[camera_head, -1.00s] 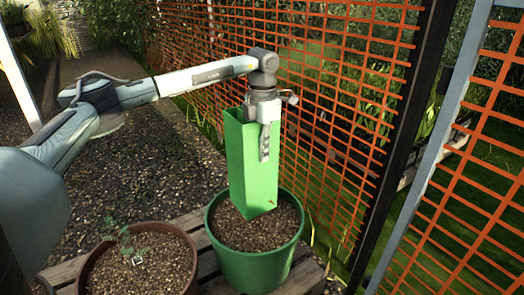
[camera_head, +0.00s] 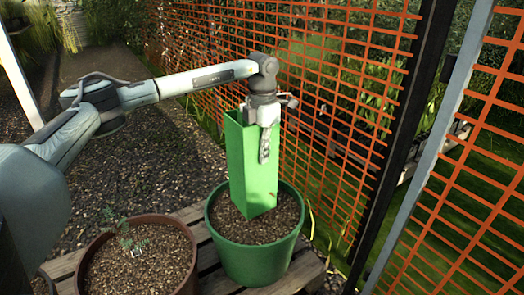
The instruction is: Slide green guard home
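The green guard (camera_head: 250,165) is a tall, open-topped square sleeve, standing nearly upright in the green pot (camera_head: 252,262). Its lower end is inside the pot's rim, at the brown soil; I cannot tell whether it touches or enters the soil. My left gripper (camera_head: 264,148) is at the guard's top right edge, shut on its wall, with a finger lying down the outer face. The other finger is hidden. What stands inside the guard is hidden. My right gripper is not in view.
A brown pot (camera_head: 104,240) with a small seedling stands left of the green pot on a slatted wooden surface (camera_head: 205,258). An orange mesh fence (camera_head: 350,110) with a dark post (camera_head: 402,130) rises close behind and to the right. Gravel (camera_head: 150,170) lies open at the left.

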